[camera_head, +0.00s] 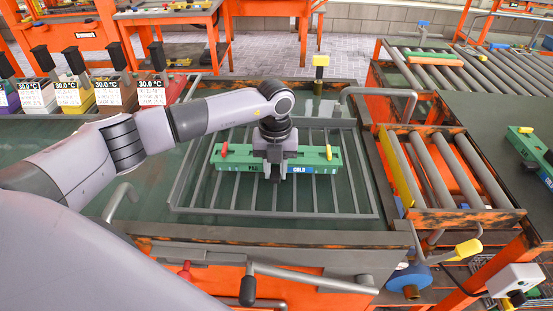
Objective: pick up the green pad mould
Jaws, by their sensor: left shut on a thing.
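The green pad mould (321,158) is a long green bar with a red knob at its left end, a yellow knob near its right end and a blue label on its front. It lies crosswise over the grey rack in the middle of the head view. My left gripper (274,172) reaches down over the middle of the mould from above and is shut on it. The gripper hides the mould's centre. I cannot tell whether the mould touches the rack bars. My right gripper is not in view.
The barred grey rack (350,205) sits in a dark green basin with an orange frame. A roller conveyor (440,170) stands to the right, with another green mould (529,146) beyond it. Bins with 30.0 °C displays (110,90) line the left. A grey pipe handle (385,93) curves over the back right.

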